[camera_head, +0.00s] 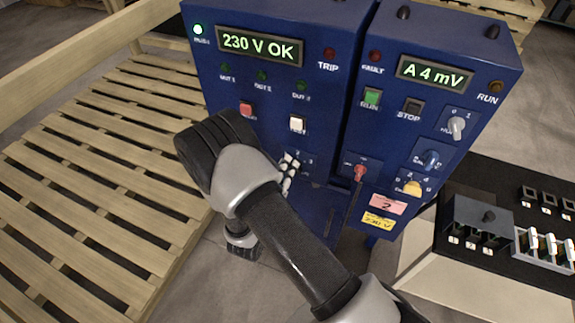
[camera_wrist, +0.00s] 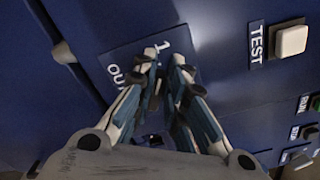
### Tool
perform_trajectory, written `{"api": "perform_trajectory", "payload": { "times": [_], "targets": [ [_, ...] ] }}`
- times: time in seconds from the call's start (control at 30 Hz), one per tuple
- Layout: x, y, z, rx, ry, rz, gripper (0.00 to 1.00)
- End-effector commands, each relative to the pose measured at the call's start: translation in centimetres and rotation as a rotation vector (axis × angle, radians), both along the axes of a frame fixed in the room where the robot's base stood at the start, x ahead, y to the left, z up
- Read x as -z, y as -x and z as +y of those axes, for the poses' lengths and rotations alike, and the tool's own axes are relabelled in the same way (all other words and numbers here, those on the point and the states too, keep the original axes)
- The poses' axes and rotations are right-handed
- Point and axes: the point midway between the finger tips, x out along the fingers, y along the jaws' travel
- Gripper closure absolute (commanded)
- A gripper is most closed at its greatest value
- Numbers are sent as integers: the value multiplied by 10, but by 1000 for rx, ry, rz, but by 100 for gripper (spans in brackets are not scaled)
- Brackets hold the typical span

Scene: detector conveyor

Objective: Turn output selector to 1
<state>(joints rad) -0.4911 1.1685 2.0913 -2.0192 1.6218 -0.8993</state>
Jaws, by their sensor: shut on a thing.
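The output selector's plate (camera_wrist: 128,58) is on the blue cabinet's front, with "OUT" and "1" readable beside my fingers in the wrist view. Part of the plate also shows in the head view (camera_head: 307,160). My gripper (camera_wrist: 168,64) is shut on the selector knob, fingertips close to the plate. The knob itself is hidden behind the fingers, so its pointing direction cannot be told. In the head view, my gripper (camera_head: 289,172) reaches the lower right of the left cabinet, and my wrist covers part of the panel.
A white TEST button (camera_head: 298,123) sits just above my gripper, a red button (camera_head: 246,109) to its left. The right cabinet has a red-handled switch (camera_head: 359,172) close by and several knobs. The left cabinet's display (camera_head: 260,46) reads 230 V OK. A wooden pallet (camera_head: 90,170) lies left.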

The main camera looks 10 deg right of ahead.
Motion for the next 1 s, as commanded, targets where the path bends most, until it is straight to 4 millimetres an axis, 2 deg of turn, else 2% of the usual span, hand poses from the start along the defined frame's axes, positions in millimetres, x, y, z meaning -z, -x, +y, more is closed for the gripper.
{"api": "perform_trajectory", "payload": {
  "times": [0.67, 0.7, 1.0],
  "targets": [
    [0, -1, 1, -1, 48, 31, 100],
    [0, -1, 1, -1, 48, 31, 85],
    [1, -1, 1, 0, 46, 32, 68]
  ]
}}
